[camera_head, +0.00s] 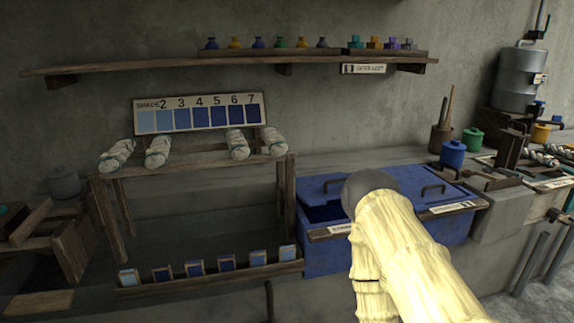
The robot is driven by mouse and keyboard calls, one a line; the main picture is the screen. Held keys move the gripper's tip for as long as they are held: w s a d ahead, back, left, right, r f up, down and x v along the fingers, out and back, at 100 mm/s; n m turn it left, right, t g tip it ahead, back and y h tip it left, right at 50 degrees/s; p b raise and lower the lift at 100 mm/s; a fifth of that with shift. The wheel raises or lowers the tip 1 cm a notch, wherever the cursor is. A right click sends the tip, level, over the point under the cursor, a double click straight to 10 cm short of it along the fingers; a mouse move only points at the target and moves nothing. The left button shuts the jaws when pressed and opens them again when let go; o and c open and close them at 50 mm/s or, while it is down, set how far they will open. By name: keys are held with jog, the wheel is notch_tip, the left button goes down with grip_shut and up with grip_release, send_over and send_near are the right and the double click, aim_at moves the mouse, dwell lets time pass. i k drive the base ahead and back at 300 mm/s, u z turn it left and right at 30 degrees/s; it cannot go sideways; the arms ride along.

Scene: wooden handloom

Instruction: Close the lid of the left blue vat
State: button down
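A blue vat box (330,259) stands right of centre, with a left and a right part. The left lid (318,187) has a dark handle (332,184) and lies toward the back. A dark opening (322,214) shows in front of it, so the left vat is at least partly open. The right lid (410,180) has its own handle (433,188) and looks shut. My pale yellow arm with a grey rounded end crosses in front of the box and hides the middle of it. My gripper's fingers do not show.
A low rack (210,270) with several blue swatches is left of the vats. A wooden stand (190,157) holds yarn skeins behind it. A blue jar (453,153) and a wooden cup (440,138) stand behind the right lid. A shelf (130,66) runs above.

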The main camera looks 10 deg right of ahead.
aim_at(314, 190)
jog(key=u, duration=0.15)
jog(key=i, duration=0.95)
jog(key=z, duration=0.6)
